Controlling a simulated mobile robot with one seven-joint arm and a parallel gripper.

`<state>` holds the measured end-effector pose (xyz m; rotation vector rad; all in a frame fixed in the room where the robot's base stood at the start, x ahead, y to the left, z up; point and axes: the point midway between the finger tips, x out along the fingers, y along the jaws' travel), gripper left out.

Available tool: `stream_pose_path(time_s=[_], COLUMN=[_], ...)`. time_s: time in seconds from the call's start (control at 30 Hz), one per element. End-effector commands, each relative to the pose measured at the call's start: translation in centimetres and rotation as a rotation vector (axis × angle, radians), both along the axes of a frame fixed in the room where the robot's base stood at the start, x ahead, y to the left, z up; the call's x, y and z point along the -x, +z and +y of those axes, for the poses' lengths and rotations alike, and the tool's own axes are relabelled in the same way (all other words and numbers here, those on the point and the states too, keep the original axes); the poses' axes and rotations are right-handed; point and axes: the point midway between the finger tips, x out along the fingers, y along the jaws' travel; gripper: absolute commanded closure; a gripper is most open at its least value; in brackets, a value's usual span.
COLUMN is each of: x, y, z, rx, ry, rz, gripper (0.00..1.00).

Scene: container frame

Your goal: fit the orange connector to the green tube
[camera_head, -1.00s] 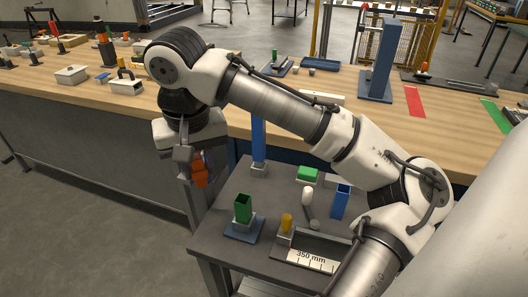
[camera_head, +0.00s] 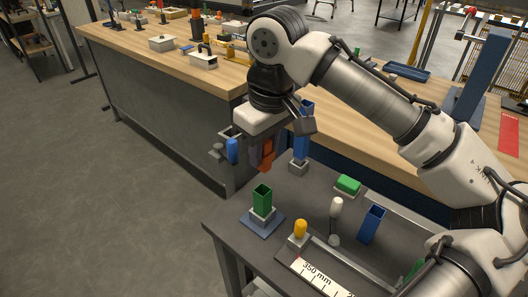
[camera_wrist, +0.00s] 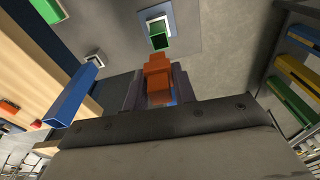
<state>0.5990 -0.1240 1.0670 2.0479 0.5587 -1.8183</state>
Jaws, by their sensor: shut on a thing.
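The orange connector (camera_head: 266,153) is held in my gripper (camera_head: 262,158), which is shut on it and points down. In the wrist view the connector (camera_wrist: 157,72) sits between the two dark fingers and sticks out past their tips. The green tube (camera_head: 262,198) is square and open-topped. It stands upright in a grey holder on a blue base plate, on the dark low table. In the head view the connector is above the tube in the picture, with a gap between them. In the wrist view the tube (camera_wrist: 159,41) shows just beyond the connector's end.
A tall blue tube (camera_head: 301,148) stands upright close to my gripper, at the table's back. A yellow cylinder (camera_head: 300,229), a white-topped tool (camera_head: 336,208), a green block (camera_head: 348,185) and a shorter blue tube (camera_head: 371,225) stand to the right. A wooden bench (camera_head: 225,78) runs behind.

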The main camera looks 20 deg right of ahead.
Motion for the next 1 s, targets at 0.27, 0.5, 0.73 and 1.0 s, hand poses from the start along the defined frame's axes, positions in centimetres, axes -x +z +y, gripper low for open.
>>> stream_pose_path(time_s=[0.27, 0.5, 0.73, 1.0], x=[-0.1, -0.1, -0.1, -0.1], y=[-0.8, -2.8, -4.6, -5.4], z=[0.3, 0.3, 0.3, 0.3], rx=[0.001, 0.001, 0.0, -0.001], ry=[0.058, 0.057, 0.056, 0.056], rz=[-0.003, -0.002, -0.002, -0.003], gripper=[0.95, 0.95, 0.95, 0.95])
